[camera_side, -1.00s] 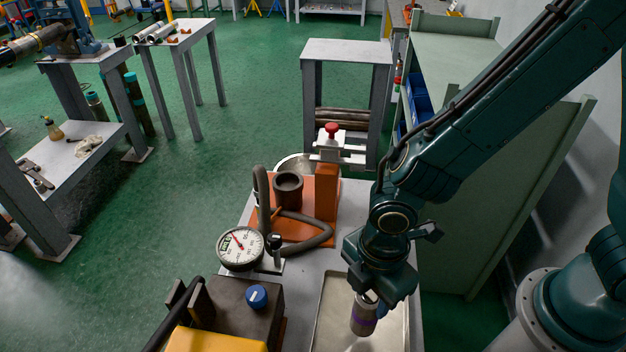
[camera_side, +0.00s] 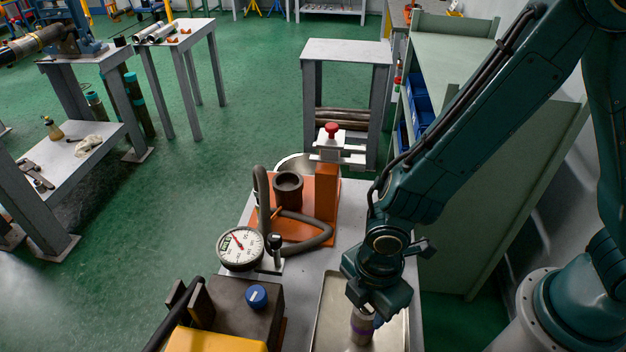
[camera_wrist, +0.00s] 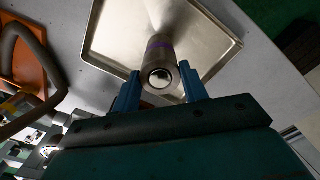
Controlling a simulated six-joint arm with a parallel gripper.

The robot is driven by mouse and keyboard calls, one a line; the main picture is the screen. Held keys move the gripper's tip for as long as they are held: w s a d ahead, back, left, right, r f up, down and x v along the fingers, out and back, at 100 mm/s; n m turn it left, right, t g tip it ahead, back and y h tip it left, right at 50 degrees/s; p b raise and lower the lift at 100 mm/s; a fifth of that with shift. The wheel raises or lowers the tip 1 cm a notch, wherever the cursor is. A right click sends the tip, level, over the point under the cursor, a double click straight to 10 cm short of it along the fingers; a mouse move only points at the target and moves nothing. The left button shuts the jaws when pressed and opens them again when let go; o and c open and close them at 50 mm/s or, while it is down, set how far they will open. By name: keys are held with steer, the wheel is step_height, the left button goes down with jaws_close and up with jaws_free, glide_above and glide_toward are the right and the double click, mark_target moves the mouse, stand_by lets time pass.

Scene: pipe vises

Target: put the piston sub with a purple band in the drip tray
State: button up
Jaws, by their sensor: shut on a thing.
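The piston sub (camera_side: 361,328) is a grey cylinder with a purple band, held upright below my gripper (camera_side: 372,313) in the side view. In the wrist view the piston sub (camera_wrist: 159,66) stands between the two blue fingers of my gripper (camera_wrist: 160,88), which is shut on it. The drip tray (camera_side: 330,322) is a shallow metal tray on the bench, and the sub is over its inside. The tray's rim also shows in the wrist view (camera_wrist: 226,34). I cannot tell whether the sub's lower end touches the tray floor.
A pressure gauge (camera_side: 241,248) and a dark box with a blue knob (camera_side: 256,296) stand left of the tray. An orange stand (camera_side: 326,196) with a dark cup (camera_side: 289,188) and a grey hose (camera_side: 318,238) is behind. Bare bench lies between hose and tray.

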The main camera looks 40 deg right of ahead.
steer(key=o, duration=1)
steer(key=shift+o, duration=0.2)
steer(key=shift+r, duration=0.15)
step_height(320, 180, up, 12)
stand_by(0.5)
steer(key=d+r+m+t+y, duration=0.1)
steer(key=d+r+m+t, duration=0.2)
steer(key=d+r+m, duration=0.65)
steer(key=s+d+r+m+t, duration=0.1)
steer(key=s+d+r+m, duration=0.1)
steer(key=d, duration=0.2)
steer(key=s+d+r+m, duration=0.1)
steer(key=s+d+m, duration=0.1)
steer(key=d+m, duration=0.1)
steer(key=s+d+r+m+t+h, duration=0.1)
steer(key=s+d+r+m, duration=0.1)
steer(key=d, duration=0.3)
steer(key=shift+d+r+m+t, duration=0.3)
steer(key=shift+d+m, duration=0.1)
steer(key=shift+m, duration=0.15)
